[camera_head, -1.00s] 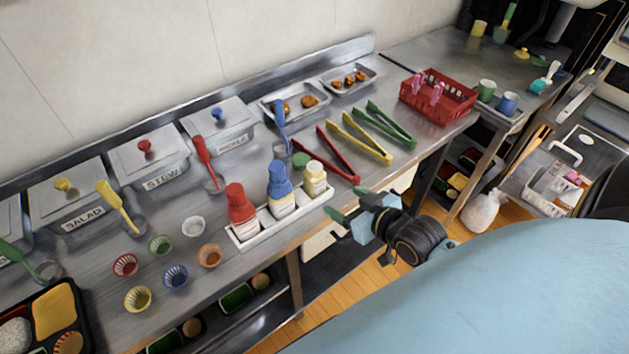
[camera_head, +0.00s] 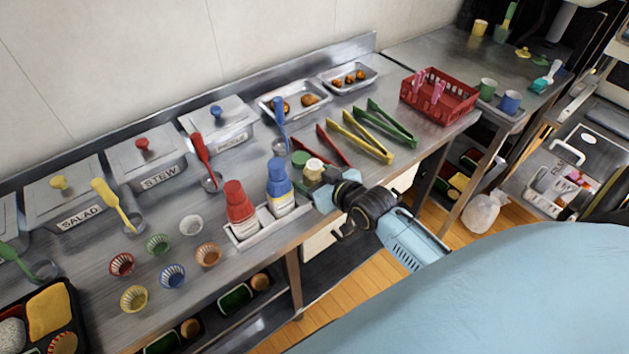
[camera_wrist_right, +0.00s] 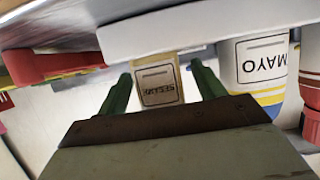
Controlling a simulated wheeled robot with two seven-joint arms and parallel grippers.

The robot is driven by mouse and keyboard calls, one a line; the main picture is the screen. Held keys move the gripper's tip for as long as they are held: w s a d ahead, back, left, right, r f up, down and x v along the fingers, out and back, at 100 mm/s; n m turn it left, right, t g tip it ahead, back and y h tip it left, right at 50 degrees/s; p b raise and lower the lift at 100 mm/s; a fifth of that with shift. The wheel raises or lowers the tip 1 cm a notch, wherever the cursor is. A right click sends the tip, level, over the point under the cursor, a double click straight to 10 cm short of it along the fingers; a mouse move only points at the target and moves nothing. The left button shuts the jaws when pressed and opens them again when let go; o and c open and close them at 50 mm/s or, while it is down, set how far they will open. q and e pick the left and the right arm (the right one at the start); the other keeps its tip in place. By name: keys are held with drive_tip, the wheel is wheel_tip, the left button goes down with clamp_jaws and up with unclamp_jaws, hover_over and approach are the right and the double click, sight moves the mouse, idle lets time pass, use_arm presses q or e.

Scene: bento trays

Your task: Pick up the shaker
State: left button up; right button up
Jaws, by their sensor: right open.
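The shaker (camera_head: 313,166) has a cream top and stands at the right end of the white holder, partly hidden behind my right gripper in the head view. In the right wrist view the shaker (camera_wrist_right: 157,82) shows a label reading SESAME and appears upside down. My right gripper (camera_head: 318,184) is open at the shaker. In the wrist view its two green fingers (camera_wrist_right: 160,90) stand on either side of the shaker, with small gaps visible. My left gripper is not in view.
A blue-capped mayo bottle (camera_head: 279,188) and a red-capped bottle (camera_head: 239,208) stand in the white holder (camera_head: 262,229) left of the shaker. The counter edge runs below my right gripper.

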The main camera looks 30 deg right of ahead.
sight(310, 160)
drive_tip(key=shift+x, duration=1.05)
drive_tip(key=c, duration=1.1)
drive_tip(key=shift+r, duration=0.1)
wheel_tip(310, 160, up, 10)
drive_tip(key=shift+f+p, duration=0.1)
drive_tip(key=shift+p, duration=0.9)
drive_tip(key=o, duration=0.4)
